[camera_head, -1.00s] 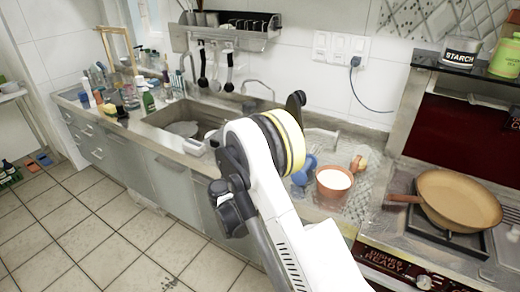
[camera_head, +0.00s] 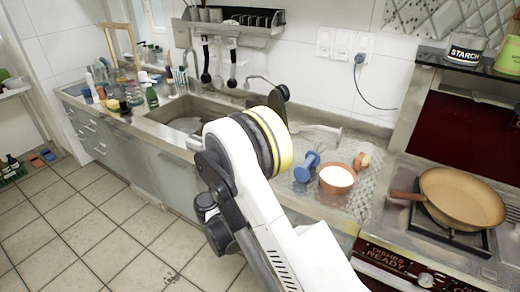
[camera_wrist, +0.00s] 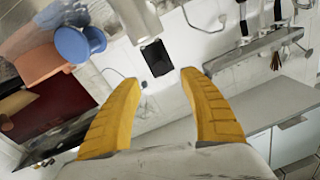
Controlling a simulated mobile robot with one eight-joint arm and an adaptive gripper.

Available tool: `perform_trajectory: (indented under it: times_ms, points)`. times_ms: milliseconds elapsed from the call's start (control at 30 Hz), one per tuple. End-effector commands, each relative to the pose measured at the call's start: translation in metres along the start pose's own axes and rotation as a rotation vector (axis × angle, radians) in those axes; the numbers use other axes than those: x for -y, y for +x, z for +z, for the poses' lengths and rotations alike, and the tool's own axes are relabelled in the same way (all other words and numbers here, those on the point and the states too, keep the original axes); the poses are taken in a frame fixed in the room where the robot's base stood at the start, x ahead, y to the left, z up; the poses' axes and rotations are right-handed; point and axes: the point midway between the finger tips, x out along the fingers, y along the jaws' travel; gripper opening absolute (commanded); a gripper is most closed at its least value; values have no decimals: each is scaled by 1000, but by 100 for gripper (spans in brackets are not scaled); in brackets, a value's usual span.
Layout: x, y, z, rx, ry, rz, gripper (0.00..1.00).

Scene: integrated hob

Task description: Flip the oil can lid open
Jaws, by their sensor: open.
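I cannot make out an oil can with certainty in either view. A yellow-green container (camera_head: 507,58), cut off by the right edge, stands on the shelf above the hob; I cannot tell whether it is the oil can, and its top is out of frame. In the wrist view, my gripper (camera_wrist: 160,78) is open, its two yellow fingers apart with nothing held between them. A small dark rectangular thing (camera_wrist: 157,58) shows beyond the fingertips. In the head view, my white arm hides part of the counter and my gripper fingers are not clearly visible.
A blue object (camera_head: 306,167) and an orange bowl (camera_head: 337,179) with white contents sit on the counter. A tan pan (camera_head: 460,197) rests on the hob at right. The sink (camera_head: 185,122) lies left of my arm.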

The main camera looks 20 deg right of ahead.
Motion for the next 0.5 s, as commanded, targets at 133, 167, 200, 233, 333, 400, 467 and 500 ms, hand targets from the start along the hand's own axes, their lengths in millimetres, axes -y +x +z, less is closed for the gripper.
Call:
perform_trajectory:
  times_ms: [133,167,200,233,333,400,467,500]
  points:
    - [1,-28,0,1,0,-3,51]
    - [1,-32,0,1,0,-2,51]
    - [0,-37,0,1,0,-2,51]
    - [0,-39,0,1,0,-1,51]
    - [0,-45,0,0,0,0,51]
    - [0,-47,0,0,0,0,51]
    - [0,-47,0,0,0,1,51]
    - [0,-47,0,0,0,1,51]
